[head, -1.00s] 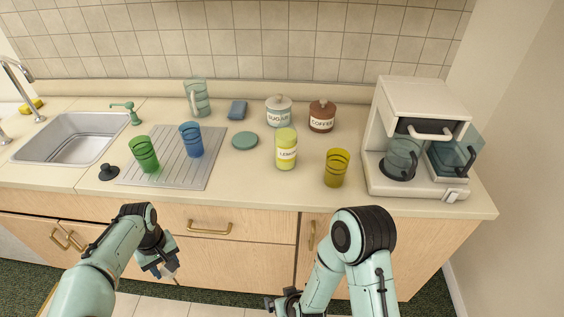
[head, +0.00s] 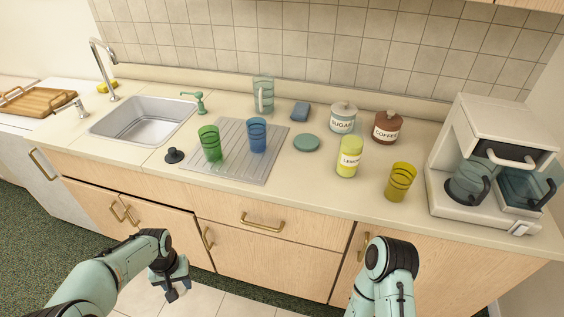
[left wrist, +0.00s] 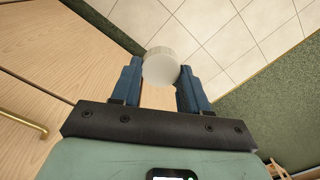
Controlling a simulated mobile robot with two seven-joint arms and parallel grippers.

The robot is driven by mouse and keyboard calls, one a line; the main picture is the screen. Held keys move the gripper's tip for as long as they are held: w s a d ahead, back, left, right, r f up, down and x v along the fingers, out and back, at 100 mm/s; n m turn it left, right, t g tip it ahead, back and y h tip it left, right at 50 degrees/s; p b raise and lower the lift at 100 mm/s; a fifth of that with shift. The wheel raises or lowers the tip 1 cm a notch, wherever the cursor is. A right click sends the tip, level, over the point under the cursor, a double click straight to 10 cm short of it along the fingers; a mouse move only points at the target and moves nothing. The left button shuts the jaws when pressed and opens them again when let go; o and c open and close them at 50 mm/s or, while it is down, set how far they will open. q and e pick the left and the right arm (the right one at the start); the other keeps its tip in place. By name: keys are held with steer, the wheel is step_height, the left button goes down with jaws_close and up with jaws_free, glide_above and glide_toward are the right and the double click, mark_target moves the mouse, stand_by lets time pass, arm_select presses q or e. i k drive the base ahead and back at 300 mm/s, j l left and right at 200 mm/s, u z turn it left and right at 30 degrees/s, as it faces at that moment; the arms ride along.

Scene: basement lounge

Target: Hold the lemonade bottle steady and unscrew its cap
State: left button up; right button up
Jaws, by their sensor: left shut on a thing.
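The lemonade bottle (head: 348,158), yellow-green with a white label, stands upright on the counter, left of the yellow glass. No gripper is at it, and no separate cap can be made out on its top. My left gripper (head: 176,290) is low in front of the cabinets, well away from the bottle. In the left wrist view the left gripper (left wrist: 158,82) is shut on a round whitish piece (left wrist: 161,67) that looks like a cap. My right arm shows at the lower right, but its gripper is out of the picture.
A yellow glass (head: 400,181), sugar jar (head: 343,118), coffee jar (head: 387,127) and teal disc (head: 306,142) are near the bottle. The coffee machine (head: 470,205) stands right. Green (head: 210,143) and blue (head: 257,135) glasses are on the drainer (head: 232,168). The counter's front strip is mostly clear.

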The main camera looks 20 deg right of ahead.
mark_target(351, 142)
steer(key=i+j+z, duration=0.1)
steer(key=j, duration=0.35)
steer(key=i+j+z, duration=0.15)
steer(key=j, duration=0.25)
steer(key=z, duration=1.45)
